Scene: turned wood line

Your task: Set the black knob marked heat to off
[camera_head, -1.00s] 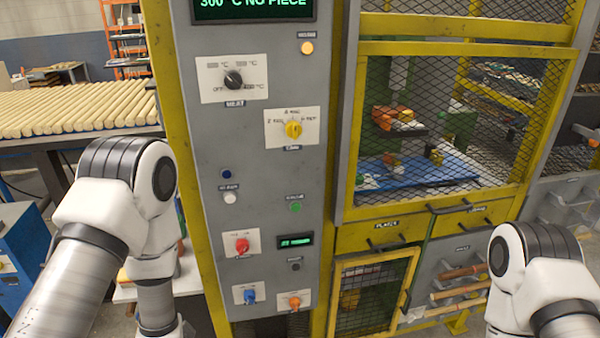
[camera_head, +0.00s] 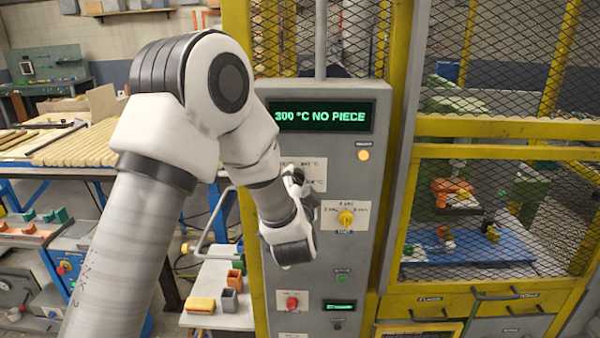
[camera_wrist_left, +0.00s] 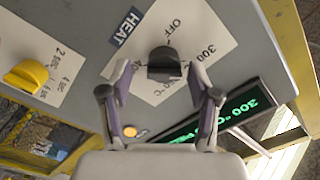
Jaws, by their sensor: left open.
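The black heat knob (camera_wrist_left: 164,63) sits on a white plate (camera_wrist_left: 190,32) with OFF and 300 printed around it and a HEAT label beside it. I cannot make out clearly which mark the knob points to. My left gripper (camera_wrist_left: 157,72) is open, with one fingertip on each side of the knob and gaps showing. In the head view my left gripper (camera_head: 300,186) is in front of the heat plate (camera_head: 316,172) and hides most of it and the knob. My right gripper is out of view.
A display (camera_head: 320,116) above reads 300 °C NO PIECE. A yellow-framed mesh cage (camera_head: 500,128) stands to the right.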

